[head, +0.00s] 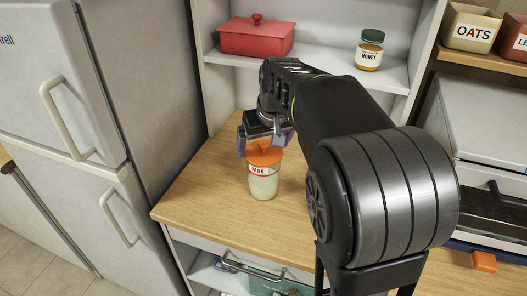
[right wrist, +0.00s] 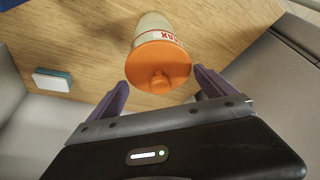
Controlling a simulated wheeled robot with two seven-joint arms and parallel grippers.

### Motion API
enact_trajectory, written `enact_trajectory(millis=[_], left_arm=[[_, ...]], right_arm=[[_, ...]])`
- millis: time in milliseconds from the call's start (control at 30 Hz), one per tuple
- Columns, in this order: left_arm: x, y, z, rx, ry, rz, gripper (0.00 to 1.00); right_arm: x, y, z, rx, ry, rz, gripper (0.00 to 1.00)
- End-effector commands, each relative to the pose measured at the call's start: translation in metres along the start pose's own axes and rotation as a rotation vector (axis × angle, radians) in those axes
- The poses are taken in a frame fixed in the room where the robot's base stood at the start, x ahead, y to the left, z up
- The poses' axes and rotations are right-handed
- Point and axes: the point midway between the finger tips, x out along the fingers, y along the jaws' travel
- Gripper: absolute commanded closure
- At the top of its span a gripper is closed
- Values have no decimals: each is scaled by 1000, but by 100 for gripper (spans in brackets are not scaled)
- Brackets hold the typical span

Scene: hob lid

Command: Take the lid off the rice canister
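A pale canister (head: 262,186) with an orange lid (head: 264,155) stands upright on the wooden counter. Its label has red lettering that I cannot read as rice. My right gripper (head: 262,147) is at the lid, seen from above. In the right wrist view my right gripper (right wrist: 160,78) is open, with one purple finger on each side of the lid's near edge and gaps between. It holds nothing. My left gripper is not in view.
A red lidded box (head: 257,38) and a honey jar (head: 369,50) stand on the shelf behind. A fridge (head: 70,90) borders the counter (head: 205,190) on the left. An oats container (head: 470,30) is at upper right. Free counter lies left of the canister.

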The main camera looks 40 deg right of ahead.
Motion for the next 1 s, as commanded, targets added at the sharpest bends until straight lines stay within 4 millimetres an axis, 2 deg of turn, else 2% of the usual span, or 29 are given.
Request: enact_trajectory(millis=[67, 533, 833, 1000], left_arm=[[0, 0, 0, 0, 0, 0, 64], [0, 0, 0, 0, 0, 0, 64], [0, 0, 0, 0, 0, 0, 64], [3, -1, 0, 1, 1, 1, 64]], right_arm=[[0, 0, 0, 0, 0, 0, 13], [0, 0, 0, 0, 0, 0, 52], [-3, 0, -2, -1, 1, 0, 52], [-20, -1, -10, -2, 5, -1, 52]])
